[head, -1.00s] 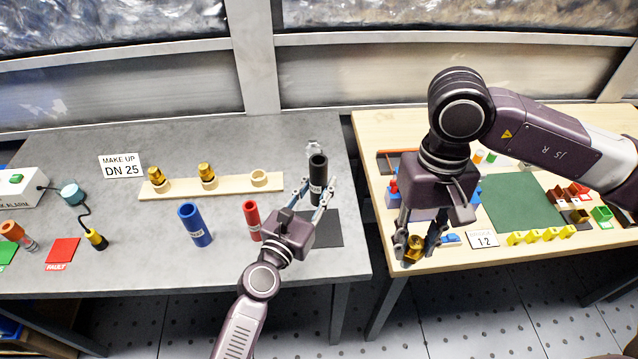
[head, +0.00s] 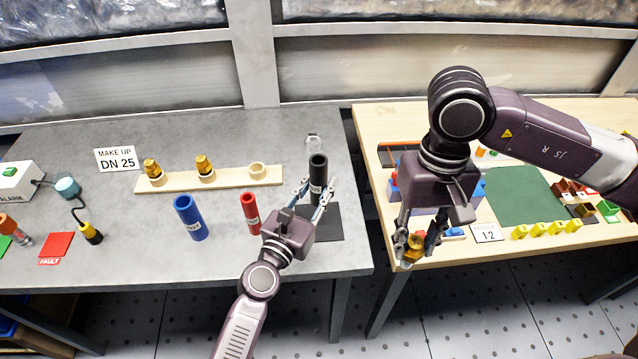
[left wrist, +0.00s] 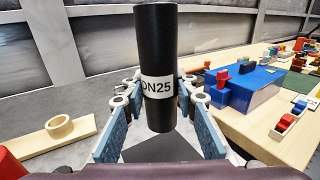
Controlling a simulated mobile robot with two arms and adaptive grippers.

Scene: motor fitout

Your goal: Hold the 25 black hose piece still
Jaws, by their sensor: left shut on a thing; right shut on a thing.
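The black hose piece (head: 318,172) stands upright at the right end of the grey table, with a white DN25 label that reads clearly in the left wrist view (left wrist: 158,60). My left gripper (head: 317,196) is shut on it, one finger on each side. In the left wrist view the fingers (left wrist: 158,108) flank the hose. A black mat (head: 325,226) lies by it. My right gripper (head: 418,243) is shut on a brass fitting (head: 413,250) above the front left edge of the wooden table.
A blue hose (head: 191,218) and a red hose (head: 250,212) stand left of my left gripper. A wooden rack (head: 230,178) behind them carries two brass fittings and an empty ring. A blue box (left wrist: 245,92) sits on the wooden table. A gap separates the tables.

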